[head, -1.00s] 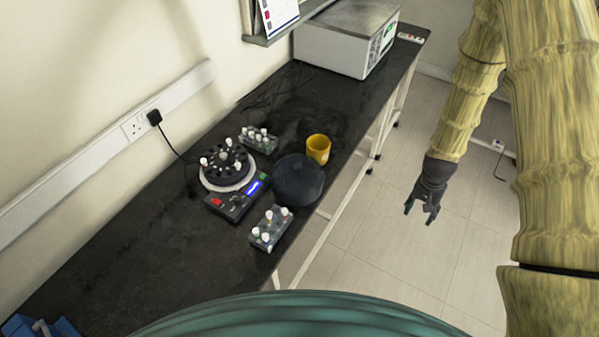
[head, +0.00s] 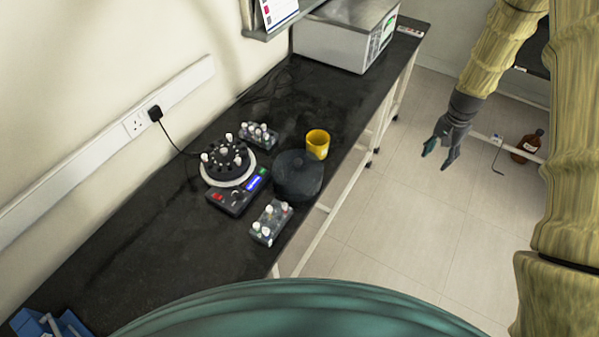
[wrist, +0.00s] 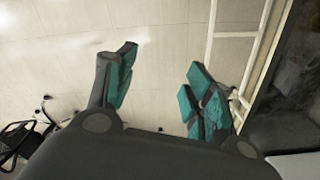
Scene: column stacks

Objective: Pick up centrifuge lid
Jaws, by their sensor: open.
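My gripper (head: 440,150) is open and empty, in the air over the floor to the right of the bench, well apart from the lid. In the wrist view my gripper (wrist: 160,88) shows two spread teal-padded fingers with only floor between them; the lid is not in that view.
A yellow mug (head: 317,144) stands just behind the lid. One tube rack (head: 270,222) stands in front of it and another (head: 258,136) behind the centrifuge. A large grey box-shaped device (head: 345,35) is at the bench's far end. A brown bottle (head: 527,146) stands at right.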

